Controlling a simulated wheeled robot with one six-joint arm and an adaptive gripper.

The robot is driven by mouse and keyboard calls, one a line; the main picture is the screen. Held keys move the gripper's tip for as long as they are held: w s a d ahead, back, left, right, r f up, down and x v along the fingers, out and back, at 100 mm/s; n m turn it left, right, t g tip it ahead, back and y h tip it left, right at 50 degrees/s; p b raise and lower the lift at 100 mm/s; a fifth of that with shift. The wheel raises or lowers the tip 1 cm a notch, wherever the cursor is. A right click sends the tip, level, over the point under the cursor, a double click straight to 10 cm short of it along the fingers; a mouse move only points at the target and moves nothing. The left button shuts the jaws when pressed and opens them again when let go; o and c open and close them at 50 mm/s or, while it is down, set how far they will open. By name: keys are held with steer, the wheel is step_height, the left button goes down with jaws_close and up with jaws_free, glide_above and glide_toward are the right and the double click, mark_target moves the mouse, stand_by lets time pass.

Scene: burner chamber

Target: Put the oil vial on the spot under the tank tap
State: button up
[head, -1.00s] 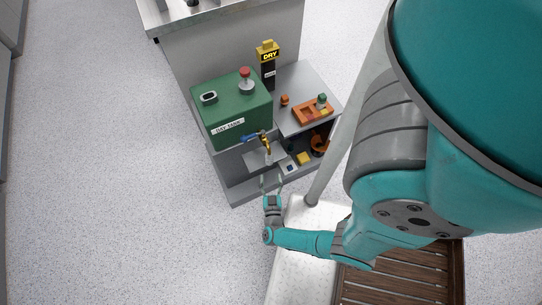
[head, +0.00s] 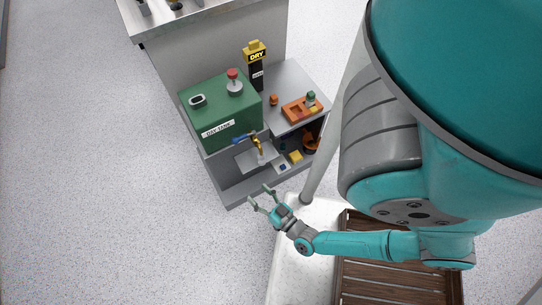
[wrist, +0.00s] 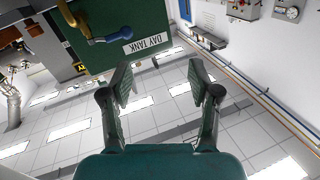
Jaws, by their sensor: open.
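The green day tank (head: 222,110) stands on a grey bench, with a brass tap (head: 258,145) and a blue lever on its front. In the wrist view the tap (wrist: 72,14) hangs at the upper left. A small pale object (head: 262,159) is below the spout on the grey shelf (head: 247,160); it looks like the oil vial, but is too small to be sure. A green-topped piece (head: 311,97) sits in the orange tray. My gripper (head: 259,195) is open and empty, in front of the shelf and apart from the tap. The wrist view shows its spread fingers (wrist: 163,82).
An orange tray (head: 292,114) and a small orange piece (head: 273,100) sit on the right bench top, near a black DRY dispenser (head: 257,75). A yellow block (head: 295,157) and an orange pot (head: 311,142) are below. A grey post (head: 322,160) rises right of my gripper.

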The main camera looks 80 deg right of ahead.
steer(key=s+a+r+n+y, duration=0.2)
steer(key=a+r+n+y, duration=0.1)
steer(key=r, duration=0.6)
steer(key=s+a+r+n+y, duration=0.2)
steer(key=a+r, duration=0.3)
steer(key=r, duration=0.5)
steer(key=s+a+r+n+y, duration=0.2)
steer(key=a+r+n+y, duration=0.1)
steer(key=r, duration=0.6)
steer(key=shift+s+a+r+n+y, duration=0.2)
steer(key=shift+a+n+y, duration=0.2)
steer(key=shift+a+y, duration=0.45)
